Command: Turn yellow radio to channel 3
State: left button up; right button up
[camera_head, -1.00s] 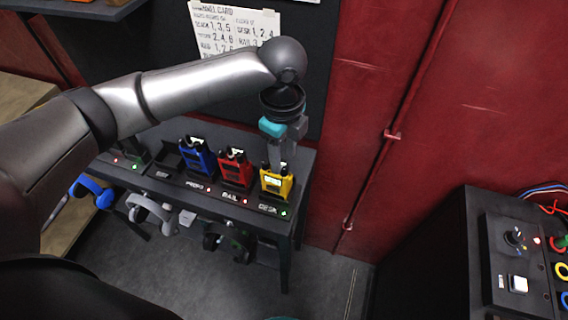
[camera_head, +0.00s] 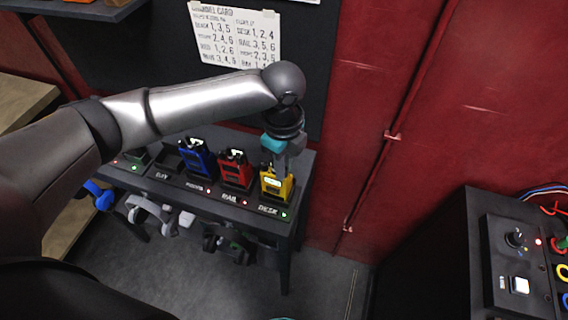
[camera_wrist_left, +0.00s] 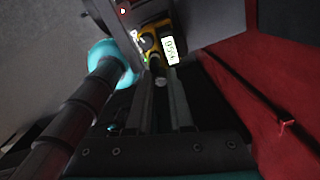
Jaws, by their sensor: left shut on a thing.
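The yellow radio (camera_head: 283,193) stands in the rightmost place on the dark rack, at the DESK label, with a green light beside it. In the left wrist view the yellow radio (camera_wrist_left: 146,29) shows its lit display (camera_wrist_left: 170,50) and dark knobs on top; I cannot read the channel for sure. My left gripper (camera_head: 282,167) points down onto the radio's top. In the left wrist view the left gripper (camera_wrist_left: 158,78) has its fingers close together at a small knob (camera_wrist_left: 155,62), shut on it. The fingers partly hide the knob. My right gripper is not in view.
A red radio (camera_head: 235,172) and a blue radio (camera_head: 198,158) stand to the left on the rack (camera_head: 300,185). Headsets hang below. A channel card (camera_head: 237,32) is on the wall behind. A dark console (camera_head: 480,250) stands at right, with floor between.

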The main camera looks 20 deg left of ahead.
pick_arm(q)
grip_shut()
jog(key=shift+p, duration=0.4)
jog(key=shift+r+n+p, duration=0.15)
jog(key=shift+n+p, duration=0.35)
jog(key=shift+p, duration=0.15)
jog(key=n+p, duration=0.4)
jog(key=p, duration=0.2)
jog(key=shift+r+p, duration=0.1)
jog(key=shift+p, duration=0.25)
jog(key=shift+n+p, duration=0.4)
jog(key=shift+n, duration=0.3)
jog(key=shift+n+p, duration=0.35)
jog(key=shift+n, duration=0.25)
jog(key=shift+f+n, duration=0.2)
jog(key=shift+n, duration=0.6)
